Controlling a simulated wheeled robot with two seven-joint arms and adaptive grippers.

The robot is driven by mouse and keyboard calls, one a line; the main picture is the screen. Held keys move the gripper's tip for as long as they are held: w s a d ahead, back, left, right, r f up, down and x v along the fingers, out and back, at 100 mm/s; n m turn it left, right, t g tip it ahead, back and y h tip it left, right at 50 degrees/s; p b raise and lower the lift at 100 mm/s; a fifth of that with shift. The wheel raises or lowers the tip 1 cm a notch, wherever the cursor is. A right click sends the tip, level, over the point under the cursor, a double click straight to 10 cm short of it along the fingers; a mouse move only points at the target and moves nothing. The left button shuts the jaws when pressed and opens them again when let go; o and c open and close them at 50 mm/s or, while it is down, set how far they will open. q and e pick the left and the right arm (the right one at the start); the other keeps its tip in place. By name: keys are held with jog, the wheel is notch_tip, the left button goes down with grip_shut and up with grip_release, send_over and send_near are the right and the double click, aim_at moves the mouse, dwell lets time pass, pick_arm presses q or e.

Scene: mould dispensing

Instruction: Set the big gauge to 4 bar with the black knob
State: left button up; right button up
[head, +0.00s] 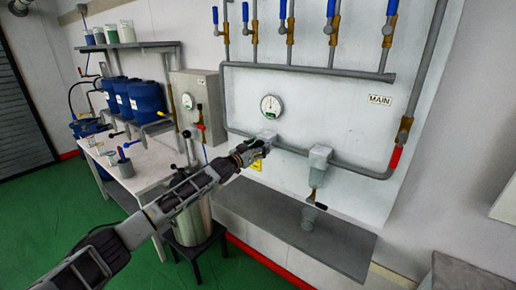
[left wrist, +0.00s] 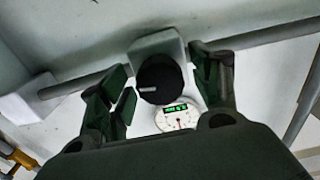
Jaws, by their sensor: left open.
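The big gauge (head: 271,106), a round white dial, hangs on the white wall panel; its needle is too small to read. It also shows in the left wrist view (left wrist: 175,118), with a lit green display I cannot read. The black knob (left wrist: 158,80) is on a grey block on the pipe, with a light mark on its face; in the head view my gripper hides it. My left gripper (head: 262,148) is at the block just below the gauge. Its fingers are open, one on either side of the knob; I cannot tell whether they touch it. My right gripper is out of view.
Grey pipes (head: 310,72) with blue-handled valves run over the panel. A steel pot (head: 193,222) stands below my left arm. A bench with blue containers (head: 145,98) is at left.

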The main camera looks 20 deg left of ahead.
pick_arm(q)
jog(key=shift+s, duration=0.1)
jog(key=shift+s, duration=0.1)
jog(key=v, duration=1.1)
jog(key=shift+s+a, duration=0.15)
jog(key=shift+s, duration=0.15)
dwell(0.7)
jog(key=shift+r, duration=0.1)
jog(key=shift+m, duration=0.5)
